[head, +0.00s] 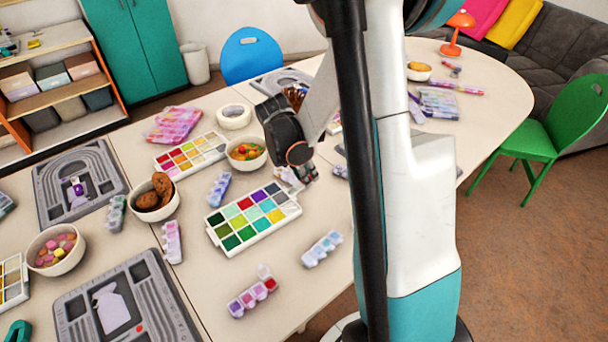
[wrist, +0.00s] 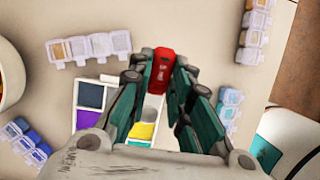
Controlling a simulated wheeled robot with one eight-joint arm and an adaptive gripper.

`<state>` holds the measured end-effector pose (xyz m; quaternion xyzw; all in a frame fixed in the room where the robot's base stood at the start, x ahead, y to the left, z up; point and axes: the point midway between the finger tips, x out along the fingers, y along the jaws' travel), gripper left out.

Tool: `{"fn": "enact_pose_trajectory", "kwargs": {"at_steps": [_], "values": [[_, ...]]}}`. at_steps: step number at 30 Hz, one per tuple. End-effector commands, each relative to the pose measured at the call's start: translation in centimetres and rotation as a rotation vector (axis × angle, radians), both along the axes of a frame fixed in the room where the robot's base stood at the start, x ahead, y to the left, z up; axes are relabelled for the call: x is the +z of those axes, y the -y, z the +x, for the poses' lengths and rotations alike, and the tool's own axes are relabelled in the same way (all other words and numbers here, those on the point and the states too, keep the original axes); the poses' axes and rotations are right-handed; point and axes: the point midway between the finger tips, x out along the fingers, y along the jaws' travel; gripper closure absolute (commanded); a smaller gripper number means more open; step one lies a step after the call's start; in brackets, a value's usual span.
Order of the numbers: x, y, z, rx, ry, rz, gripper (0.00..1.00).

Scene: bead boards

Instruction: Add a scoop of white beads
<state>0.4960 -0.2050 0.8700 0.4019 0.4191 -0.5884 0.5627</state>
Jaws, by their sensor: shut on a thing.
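My gripper (wrist: 162,82) is shut on a small red piece (wrist: 161,66), which shows between its fingertips; whether it is a scoop cannot be told. In the head view my gripper (head: 304,174) hangs just above the right back end of a white tray (head: 231,248) of coloured square compartments. In the wrist view part of this tray (wrist: 103,78) lies below the fingers, with dark blue, purple, white and yellow squares, and the fingers hide the rest. A small clear strip box (wrist: 90,47) beside it has orange, grey and whitish cells. No loose white beads can be made out.
More strip boxes (head: 322,248) lie about the table. A second colour tray (head: 190,155) and a bowl (head: 246,164) of coloured pieces stand to the left. Grey boards (head: 125,300) lie further left. The table's front middle is partly clear.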

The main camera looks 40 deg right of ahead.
Motion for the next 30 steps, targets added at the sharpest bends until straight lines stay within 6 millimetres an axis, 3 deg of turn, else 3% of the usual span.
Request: {"fn": "enact_pose_trajectory", "kwargs": {"at_steps": [18,30], "values": [[-3.1,-2.0,0.1,0.006,-0.001,-0.243,0.95],[-5.0,-2.4,0.1,0.002,0.0,-0.245,0.95]]}}
